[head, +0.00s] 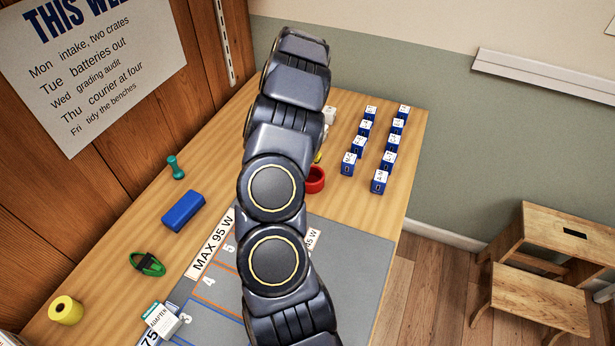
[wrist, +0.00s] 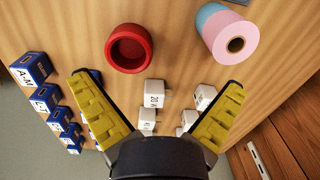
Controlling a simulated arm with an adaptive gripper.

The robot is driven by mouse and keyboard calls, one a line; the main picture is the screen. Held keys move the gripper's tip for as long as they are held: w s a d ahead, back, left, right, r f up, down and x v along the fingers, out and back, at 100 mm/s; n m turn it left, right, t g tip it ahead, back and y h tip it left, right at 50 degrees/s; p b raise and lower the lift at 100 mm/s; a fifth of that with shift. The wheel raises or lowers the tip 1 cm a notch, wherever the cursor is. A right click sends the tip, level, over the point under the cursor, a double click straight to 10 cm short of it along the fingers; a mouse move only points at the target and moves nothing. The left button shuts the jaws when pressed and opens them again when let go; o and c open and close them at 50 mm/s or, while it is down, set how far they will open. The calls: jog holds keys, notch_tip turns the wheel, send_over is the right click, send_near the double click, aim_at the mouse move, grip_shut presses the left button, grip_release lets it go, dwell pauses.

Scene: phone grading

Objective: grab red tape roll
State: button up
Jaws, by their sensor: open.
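The red tape roll (wrist: 129,48) lies on the wooden table with its round opening facing up, near the top middle of the wrist view. In the head view the red tape roll (head: 315,180) shows just right of my arm, partly hidden by it. My gripper (wrist: 162,95) is open and empty in the wrist view, with its yellow-padded fingers spread apart. The roll is ahead of the fingertips, a little left of the middle between them, and not touched by them. In the head view the fingers are hidden behind my arm.
A pink and blue roll (wrist: 229,37) stands right of the red one. White adapters (wrist: 152,104) lie between my fingers. Rows of blue boxes (head: 380,181) stand on the right of the table (head: 226,135). A grey mat (head: 352,262) lies at the front.

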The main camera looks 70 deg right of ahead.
aim_at(312, 178)
jog(key=shift+m, duration=0.6)
jog(key=s+d+f, duration=0.1)
jog(key=s+f, duration=0.1)
jog(key=s+d+f, duration=0.1)
jog(key=d+f, duration=0.1)
jog(key=shift+s, duration=0.35)
jog(key=f, duration=0.6)
jog(key=shift+s+f, duration=0.1)
jog(key=shift+s, duration=0.1)
jog(key=c, duration=1.1)
